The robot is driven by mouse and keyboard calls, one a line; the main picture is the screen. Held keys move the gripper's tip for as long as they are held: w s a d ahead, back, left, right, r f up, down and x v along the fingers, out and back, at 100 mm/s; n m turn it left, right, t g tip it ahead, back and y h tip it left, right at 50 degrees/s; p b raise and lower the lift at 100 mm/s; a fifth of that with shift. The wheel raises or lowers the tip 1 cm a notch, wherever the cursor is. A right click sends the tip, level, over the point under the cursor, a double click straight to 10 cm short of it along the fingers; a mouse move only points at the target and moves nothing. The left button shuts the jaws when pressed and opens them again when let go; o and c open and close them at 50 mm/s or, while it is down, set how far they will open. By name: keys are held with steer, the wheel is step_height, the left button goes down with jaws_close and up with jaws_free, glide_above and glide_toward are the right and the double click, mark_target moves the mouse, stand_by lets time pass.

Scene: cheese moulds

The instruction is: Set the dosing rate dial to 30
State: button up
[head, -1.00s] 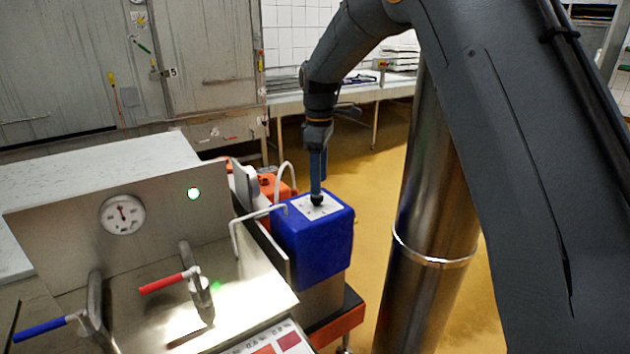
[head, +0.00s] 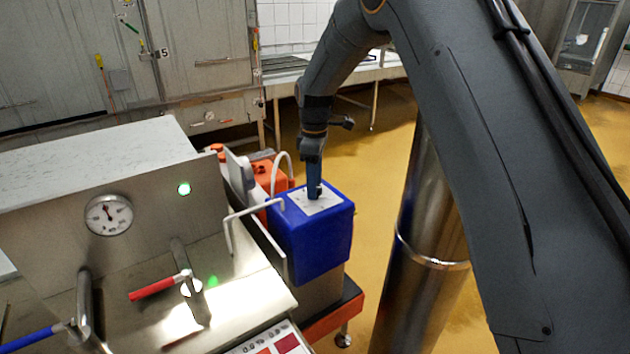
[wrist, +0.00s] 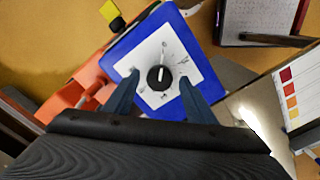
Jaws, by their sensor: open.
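The dosing dial (wrist: 159,78) is a black round knob with a white pointer line, on a white scale plate (wrist: 180,60) with small marks too blurred to read. The plate is on top of a blue box (head: 318,235). In the wrist view the pointer runs nearly straight up and down the picture. My gripper (wrist: 158,98) is open, with one finger on each side of the knob's lower part in the picture; I cannot tell whether they touch it. In the head view my gripper (head: 315,192) is over the plate and hides most of the dial.
Yellow floor (head: 375,190) is free to the right.

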steer(key=shift+f, duration=0.15)
steer(key=c, duration=1)
steer(key=shift+c, duration=0.2)
